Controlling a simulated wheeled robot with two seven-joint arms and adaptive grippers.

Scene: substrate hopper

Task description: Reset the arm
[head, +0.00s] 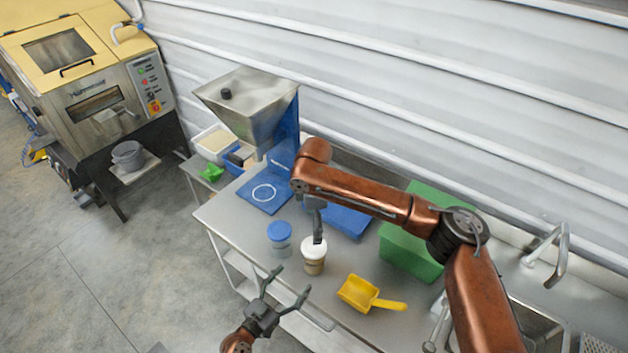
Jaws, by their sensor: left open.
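My left gripper (288,282) is at the lower middle, its two fingers spread and nothing between them. It is in front of the steel table's front edge. My right arm reaches in from the right over the table. Its gripper (318,240) points down at the top of a brown cup with a white top (314,263). The right fingers overlap in this view, so I cannot tell whether they hold the cup. The cup appears upright on the table.
A blue-lidded jar (279,234) stands left of the cup, and a yellow scoop (358,292) lies to its right. A sink faucet (545,248) is at right.

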